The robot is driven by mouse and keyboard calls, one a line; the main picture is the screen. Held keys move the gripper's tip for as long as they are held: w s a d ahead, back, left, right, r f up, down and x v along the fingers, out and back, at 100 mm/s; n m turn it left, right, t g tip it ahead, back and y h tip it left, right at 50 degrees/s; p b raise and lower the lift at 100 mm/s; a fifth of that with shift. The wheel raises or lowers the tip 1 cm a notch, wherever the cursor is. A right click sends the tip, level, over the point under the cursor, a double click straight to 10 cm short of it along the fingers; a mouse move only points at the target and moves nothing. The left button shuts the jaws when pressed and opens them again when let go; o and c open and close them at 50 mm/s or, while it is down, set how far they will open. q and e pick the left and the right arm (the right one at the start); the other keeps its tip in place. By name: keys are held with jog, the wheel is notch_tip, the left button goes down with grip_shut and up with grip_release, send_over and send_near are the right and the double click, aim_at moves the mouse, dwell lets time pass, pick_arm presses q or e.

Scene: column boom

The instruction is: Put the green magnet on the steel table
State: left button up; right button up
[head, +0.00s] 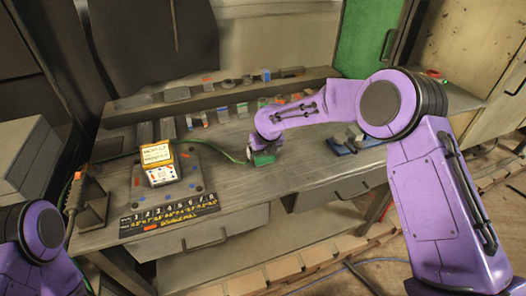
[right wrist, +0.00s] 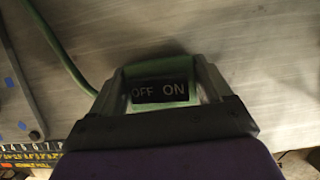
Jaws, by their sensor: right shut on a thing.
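The green magnet (head: 264,159) is at the middle of the grey metal table (head: 290,178), below my right wrist. In the right wrist view the green magnet (right wrist: 150,68) shows a dark label reading OFF and ON. My right gripper (head: 266,150) is shut on it, with one finger on each side in the right wrist view (right wrist: 160,88). The magnet's underside is hidden, so I cannot tell if it touches the table top. My left gripper is out of view; only part of my left arm shows at the lower left.
A green cable (head: 222,151) runs left from the magnet. A device with a lit yellow-white screen (head: 158,160) stands on a grey plate at left. A numbered black strip (head: 168,217) lies along the front edge. Small parts line the back; a blue item (head: 345,148) lies at right.

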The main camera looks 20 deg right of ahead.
jog(key=o, duration=1.4)
jog(key=b+v, duration=0.1)
jog(key=v, duration=1.1)
jog(key=shift+r, duration=0.1)
